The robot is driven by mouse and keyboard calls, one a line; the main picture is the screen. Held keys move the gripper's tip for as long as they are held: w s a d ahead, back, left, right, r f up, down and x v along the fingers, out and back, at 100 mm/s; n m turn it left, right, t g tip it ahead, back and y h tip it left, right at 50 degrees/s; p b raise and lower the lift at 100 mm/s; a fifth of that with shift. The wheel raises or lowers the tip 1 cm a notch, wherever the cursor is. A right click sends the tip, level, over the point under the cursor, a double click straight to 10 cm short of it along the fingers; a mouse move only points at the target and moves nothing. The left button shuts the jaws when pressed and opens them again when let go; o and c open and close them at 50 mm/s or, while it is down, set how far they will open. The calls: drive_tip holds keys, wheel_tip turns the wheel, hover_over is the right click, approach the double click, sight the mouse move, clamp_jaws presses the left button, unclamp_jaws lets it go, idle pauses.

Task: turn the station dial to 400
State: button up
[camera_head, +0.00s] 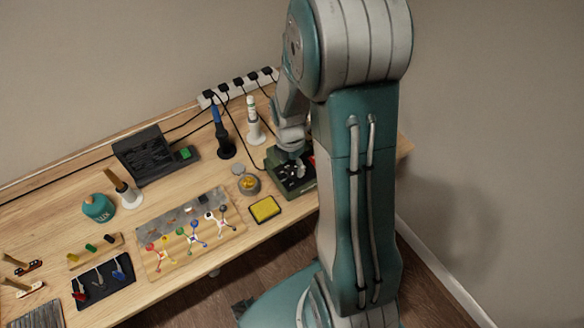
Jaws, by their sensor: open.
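The station appears to be the small dark green box (276,158) at the right end of the bench. My arm reaches down over it from the right. My gripper (292,173) is at the box, its open fingers pointing down close over the box's dark face. The dial and its numbers cannot be made out; the gripper and the small size hide them. I cannot tell whether the fingers touch the dial or are around it. A bit of red shows just right of the gripper.
A blue iron in a dark stand (226,148) and a white one (255,133) stand left of the station. A yellow sponge tray (265,209) and a round tin (249,184) lie in front. A power strip (238,88) with cables runs behind.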

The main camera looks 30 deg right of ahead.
drive_tip(key=shift+f, duration=0.9)
clamp_jaws()
